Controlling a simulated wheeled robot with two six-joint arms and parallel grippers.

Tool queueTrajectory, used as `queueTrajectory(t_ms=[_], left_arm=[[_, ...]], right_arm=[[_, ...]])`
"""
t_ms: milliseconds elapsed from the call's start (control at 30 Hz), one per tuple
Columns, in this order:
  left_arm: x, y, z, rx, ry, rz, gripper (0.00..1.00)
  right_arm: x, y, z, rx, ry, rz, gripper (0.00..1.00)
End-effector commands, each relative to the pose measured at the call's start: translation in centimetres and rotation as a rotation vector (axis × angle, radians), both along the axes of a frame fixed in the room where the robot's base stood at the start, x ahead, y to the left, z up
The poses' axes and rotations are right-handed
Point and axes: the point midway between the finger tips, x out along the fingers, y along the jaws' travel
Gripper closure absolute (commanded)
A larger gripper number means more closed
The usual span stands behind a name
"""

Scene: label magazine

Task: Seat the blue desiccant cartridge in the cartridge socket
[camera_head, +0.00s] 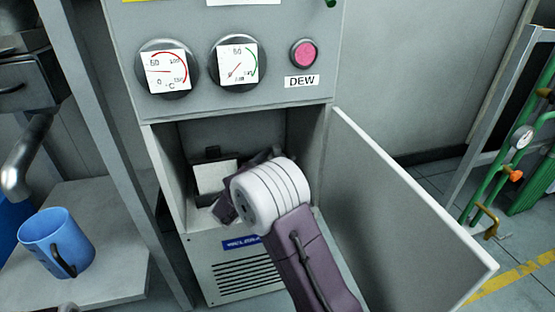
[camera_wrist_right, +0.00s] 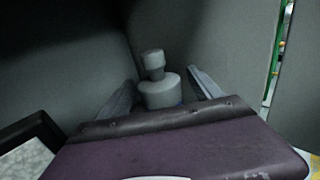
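My right gripper (camera_wrist_right: 163,76) reaches into the open cabinet compartment (camera_head: 240,132); in the head view my white and purple wrist covers much of it. A narrow gap shows at the right finger; contact is unclear. The lower part is hidden behind my wrist. I cannot make out the cartridge socket. My left gripper is not in view.
The cabinet door (camera_head: 400,215) stands open to the right. A pale dark-framed piece (camera_head: 213,176) is in the compartment's left side. Gauges and a pink button (camera_head: 304,54) are above. A blue mug (camera_head: 56,243) stands on the left bench (camera_head: 110,285).

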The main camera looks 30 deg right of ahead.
Motion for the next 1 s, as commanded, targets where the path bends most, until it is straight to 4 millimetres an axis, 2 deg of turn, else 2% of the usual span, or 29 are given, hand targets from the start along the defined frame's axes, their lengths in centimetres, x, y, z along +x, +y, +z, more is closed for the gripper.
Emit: queueTrajectory(t_ms=[167, 400, 533, 1000], left_arm=[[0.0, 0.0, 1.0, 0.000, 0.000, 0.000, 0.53], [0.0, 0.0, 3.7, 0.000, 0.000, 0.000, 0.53], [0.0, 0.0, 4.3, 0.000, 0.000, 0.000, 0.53], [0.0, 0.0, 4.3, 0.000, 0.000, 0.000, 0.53]], right_arm=[[-0.6, 1.1, 0.3, 0.000, 0.005, 0.003, 0.26], [-3.4, 5.7, 0.5, -0.001, 0.004, 0.006, 0.26], [-4.4, 7.3, 0.2, -0.001, 0.003, 0.003, 0.26], [-4.8, 7.7, 0.0, 0.000, 0.000, 0.000, 0.26]])
